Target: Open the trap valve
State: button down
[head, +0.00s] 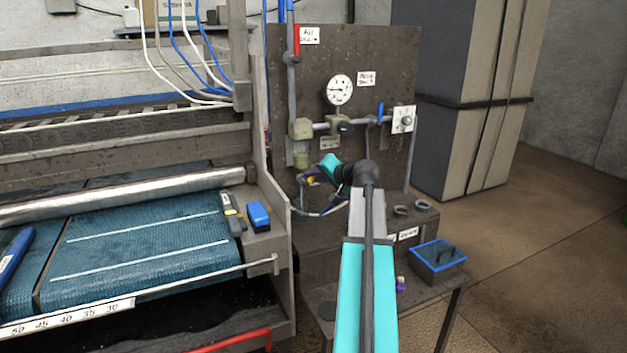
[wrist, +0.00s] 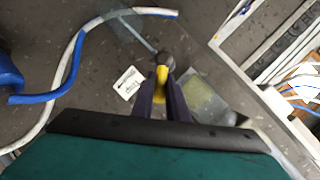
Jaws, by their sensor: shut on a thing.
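The trap valve shows in the wrist view as a yellow lever (wrist: 161,76) with a dark round knob above it. My gripper (wrist: 163,85) has its two dark fingers on either side of the yellow lever and is shut on it. In the head view my gripper (head: 308,179) is at the lower left of the dark panel, with a small yellow spot between its fingers. The fingers and wrist hide most of the valve there. I cannot tell the lever's exact angle.
The dark panel (head: 385,75) carries a gauge (head: 339,90), pipes and a blue-handled valve (head: 380,112). A conveyor with a blue belt (head: 140,235) lies to the left. A blue-rimmed tray (head: 438,255) sits at the right. Hoses (wrist: 78,60) run at the left in the wrist view.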

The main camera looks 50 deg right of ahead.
jog(key=shift+w+a+r+n+h, duration=0.15)
jog(key=shift+r+n+h, duration=0.15)
jog(key=shift+r+n, duration=0.2)
jog(key=c, duration=1.7)
grip_release()
jog(key=shift+c, duration=0.2)
jog(key=shift+a, duration=0.1)
